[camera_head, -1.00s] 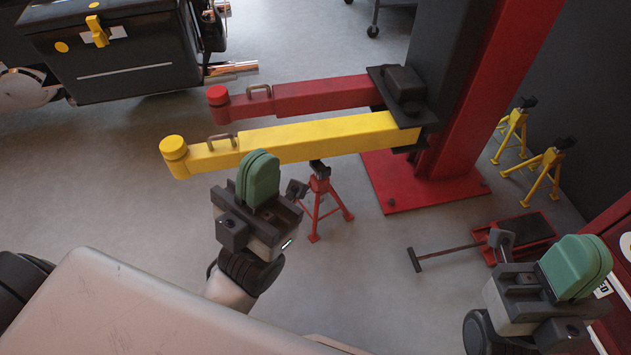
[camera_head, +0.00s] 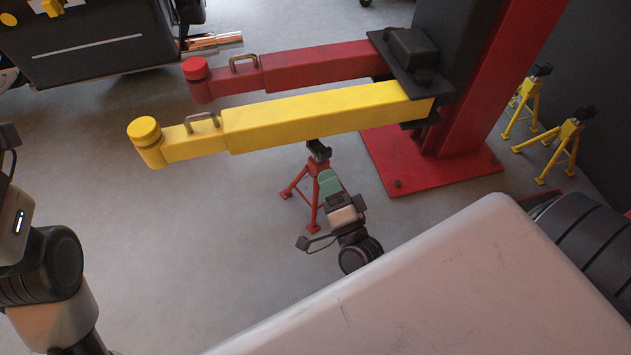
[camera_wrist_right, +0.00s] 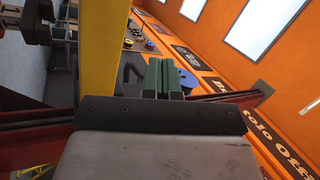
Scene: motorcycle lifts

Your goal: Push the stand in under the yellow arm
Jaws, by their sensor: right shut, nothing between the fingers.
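The red stand (camera_head: 289,193) is upright on the floor with splayed legs and a dark top. Its top shows just at the lower edge of the yellow arm (camera_head: 300,118) in the head view; I cannot tell the gap between them. My right gripper (camera_head: 329,183), with green fingers, is shut and empty at the near side of the stand, hiding part of it; contact cannot be told. In the right wrist view its green fingers (camera_wrist_right: 163,78) are together, with the yellow arm (camera_wrist_right: 100,50) on the left. My left arm is at the left edge, its fingers out of frame.
A red lift arm (camera_head: 320,68) lies behind the yellow one, joined to the red post (camera_head: 490,80) on its base plate (camera_head: 450,178). Yellow stands (camera_head: 565,145) are at the far right. Floor left of the stand is clear.

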